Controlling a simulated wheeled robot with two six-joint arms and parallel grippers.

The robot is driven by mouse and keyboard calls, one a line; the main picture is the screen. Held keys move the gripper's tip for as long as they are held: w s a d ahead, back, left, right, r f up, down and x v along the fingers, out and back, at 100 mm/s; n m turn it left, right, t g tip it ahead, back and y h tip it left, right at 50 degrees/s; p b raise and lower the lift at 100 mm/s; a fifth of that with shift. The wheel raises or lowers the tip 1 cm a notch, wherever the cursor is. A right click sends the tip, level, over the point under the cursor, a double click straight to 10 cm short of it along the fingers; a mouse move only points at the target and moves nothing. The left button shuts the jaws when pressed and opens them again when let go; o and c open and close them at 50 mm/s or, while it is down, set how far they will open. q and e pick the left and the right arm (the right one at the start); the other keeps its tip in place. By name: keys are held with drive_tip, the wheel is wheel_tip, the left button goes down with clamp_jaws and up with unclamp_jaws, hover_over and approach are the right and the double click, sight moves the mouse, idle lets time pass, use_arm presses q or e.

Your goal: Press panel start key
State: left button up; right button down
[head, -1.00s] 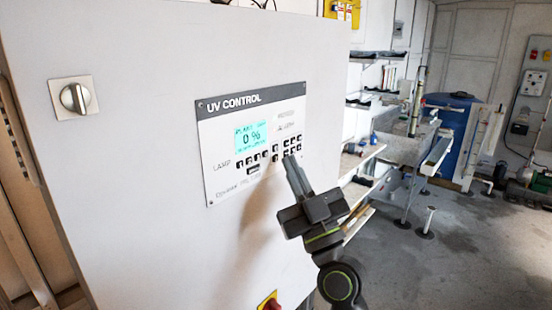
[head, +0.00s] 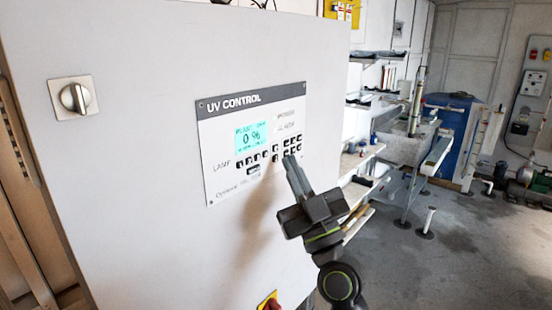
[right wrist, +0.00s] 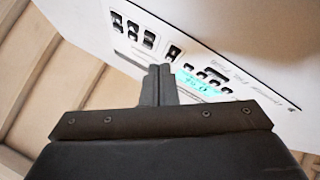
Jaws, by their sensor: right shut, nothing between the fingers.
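The UV CONTROL panel (head: 222,182) is a light plate with a dark title strip on the front of a white cabinet. Its lit display (head: 251,138) reads about 0 %. Small black keys (head: 252,159) run in a row below, with a block of keys (head: 292,140) at the right. I cannot read which one is the start key. My right gripper (head: 290,158) is shut and empty, its tips just below the right key block. In the right wrist view its fingertips (right wrist: 158,71) are close to a single key (right wrist: 174,53); contact cannot be told. My left gripper is not in view.
A rotary switch (head: 75,97) sits at the cabinet's upper left. A red and yellow switch (head: 269,301) is low on the cabinet. Shelves (head: 365,158), a blue tank (head: 452,130) and a short floor post (head: 428,222) stand to the right, with open floor between.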

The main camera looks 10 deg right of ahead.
drive_tip(key=shift+w+a, duration=0.1)
drive_tip(key=shift+w+a+b, duration=0.2)
drive_tip(key=shift+w+b, duration=0.05)
drive_tip(key=shift+b, duration=0.05)
drive_tip(key=shift+w+a, duration=0.1)
drive_tip(key=shift+w, duration=0.05)
idle(0.7)
drive_tip(key=shift+s+d, duration=0.45)
drive_tip(key=shift+s, duration=0.1)
drive_tip(key=s+d, duration=0.1)
drive_tip(key=s, duration=0.1)
drive_tip(key=s+d+p, duration=0.1)
drive_tip(key=s+d, duration=0.1)
idle(0.5)
idle(0.5)
